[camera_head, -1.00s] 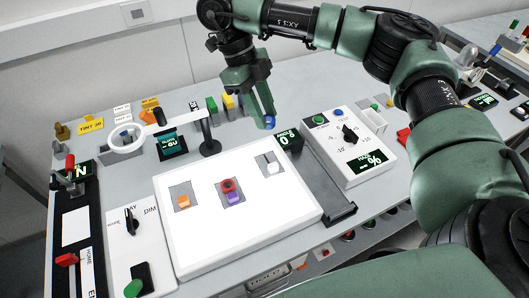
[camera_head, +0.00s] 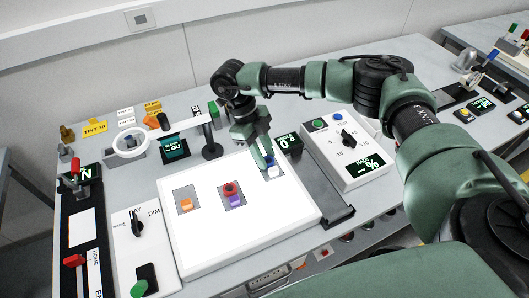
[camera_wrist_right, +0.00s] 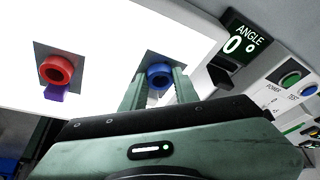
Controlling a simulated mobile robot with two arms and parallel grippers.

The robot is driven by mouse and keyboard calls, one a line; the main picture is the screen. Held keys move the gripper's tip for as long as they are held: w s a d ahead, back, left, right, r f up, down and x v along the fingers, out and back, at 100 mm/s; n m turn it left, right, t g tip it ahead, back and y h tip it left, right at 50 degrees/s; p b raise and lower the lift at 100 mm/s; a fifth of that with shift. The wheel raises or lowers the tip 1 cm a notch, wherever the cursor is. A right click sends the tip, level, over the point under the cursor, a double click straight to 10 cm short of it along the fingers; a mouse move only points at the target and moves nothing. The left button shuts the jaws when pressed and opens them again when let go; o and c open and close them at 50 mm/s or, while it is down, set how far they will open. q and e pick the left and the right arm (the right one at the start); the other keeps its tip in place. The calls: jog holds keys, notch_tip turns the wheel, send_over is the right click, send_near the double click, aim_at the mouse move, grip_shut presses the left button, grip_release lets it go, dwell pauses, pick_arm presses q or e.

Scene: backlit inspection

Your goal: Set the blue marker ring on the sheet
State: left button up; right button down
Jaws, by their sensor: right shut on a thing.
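The blue marker ring (camera_wrist_right: 159,84) is between the fingertips of my right gripper (camera_wrist_right: 158,88) in the right wrist view. In the head view my right gripper (camera_head: 268,162) reaches down to the right part of the lit white panel, and only a bit of blue shows at its tips. A small grey sheet (camera_wrist_right: 149,57) lies on the panel right behind the ring in the wrist view. I cannot tell whether the ring touches it. A pale block (camera_head: 274,173) shows on this sheet beside the fingertips. My left gripper is not in view.
The lit panel (camera_head: 262,220) bears two other grey sheets, one with an orange block (camera_head: 186,204), one with a red ring (camera_head: 230,188) and a purple block (camera_head: 236,201). A lens stand (camera_head: 210,150) rises behind. The angle display (camera_head: 288,143) and a knob box (camera_head: 345,150) stand right.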

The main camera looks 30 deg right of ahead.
jog(key=c, duration=1.1)
grip_release()
jog(key=shift+o, duration=0.2)
jog(key=b+v, duration=0.3)
jog(key=v, duration=0.9)
jog(key=shift+b, duration=0.4)
jog(key=shift+r, duration=0.15)
